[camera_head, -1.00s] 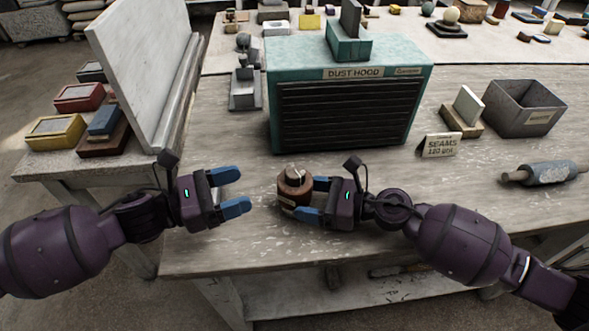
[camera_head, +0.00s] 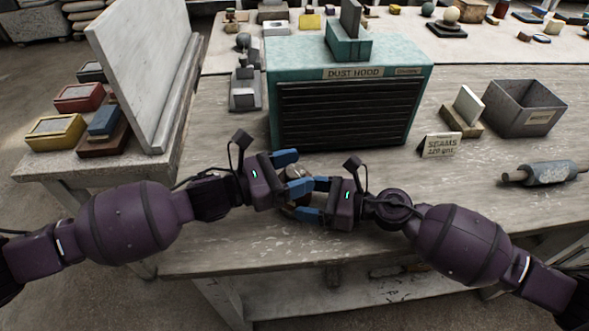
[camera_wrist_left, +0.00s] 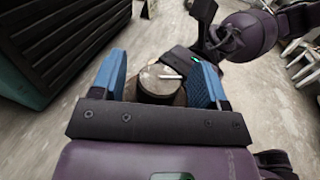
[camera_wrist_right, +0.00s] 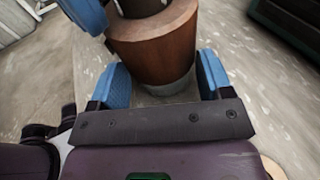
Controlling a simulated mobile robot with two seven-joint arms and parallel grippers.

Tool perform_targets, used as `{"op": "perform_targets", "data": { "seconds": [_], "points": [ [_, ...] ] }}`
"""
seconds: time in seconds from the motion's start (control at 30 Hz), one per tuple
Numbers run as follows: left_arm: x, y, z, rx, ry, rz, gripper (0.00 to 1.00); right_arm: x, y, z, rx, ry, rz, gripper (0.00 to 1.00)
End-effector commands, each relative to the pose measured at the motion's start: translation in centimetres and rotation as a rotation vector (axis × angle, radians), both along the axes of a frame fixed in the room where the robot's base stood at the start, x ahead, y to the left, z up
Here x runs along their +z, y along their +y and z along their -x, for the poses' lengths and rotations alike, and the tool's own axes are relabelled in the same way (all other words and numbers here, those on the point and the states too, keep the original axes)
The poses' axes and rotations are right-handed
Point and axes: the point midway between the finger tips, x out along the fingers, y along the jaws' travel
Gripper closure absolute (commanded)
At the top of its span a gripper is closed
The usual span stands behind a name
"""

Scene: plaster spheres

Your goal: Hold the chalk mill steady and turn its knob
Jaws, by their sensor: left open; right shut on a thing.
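The chalk mill stands near the table's front edge, with a brown wooden body (camera_wrist_right: 155,48) and a grey lower band in the right wrist view. Its round pale knob top (camera_wrist_left: 158,78) with a small pin shows in the left wrist view. In the head view the mill (camera_head: 297,173) is mostly hidden by my grippers. My right gripper (camera_head: 308,198) is shut on the mill's body from the right. My left gripper (camera_head: 293,172) is open higher up, its blue fingers (camera_wrist_left: 112,75) on either side of the knob. A left fingertip (camera_wrist_right: 86,13) also shows in the right wrist view.
A teal dust hood (camera_head: 345,110) stands close behind the mill. A seams sign (camera_head: 441,145), a grey bin (camera_head: 524,105) and a roller (camera_head: 548,173) lie to the right. A pale upright board (camera_head: 145,75) is at the left. The front right tabletop is clear.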

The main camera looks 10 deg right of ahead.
Motion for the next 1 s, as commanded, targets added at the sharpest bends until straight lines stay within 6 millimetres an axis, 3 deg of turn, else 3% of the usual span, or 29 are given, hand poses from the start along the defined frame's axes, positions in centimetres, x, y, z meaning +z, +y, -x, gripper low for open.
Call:
{"op": "perform_targets", "data": {
  "seconds": [0.23,0.53,1.0],
  "points": [
    [-0.02,-0.01,-0.02,0.001,0.000,-0.001,0.35,0.00,-0.02,-0.03,-0.001,-0.001,0.000,0.52],
    [-0.02,0.00,-0.01,0.000,0.001,0.000,0.81,0.01,-0.02,-0.03,-0.001,-0.001,0.000,0.52],
    [0.10,-0.03,-0.17,-0.117,-0.005,0.001,0.82,0.02,-0.01,-0.04,-0.001,0.000,0.000,0.52]
  ]
}}
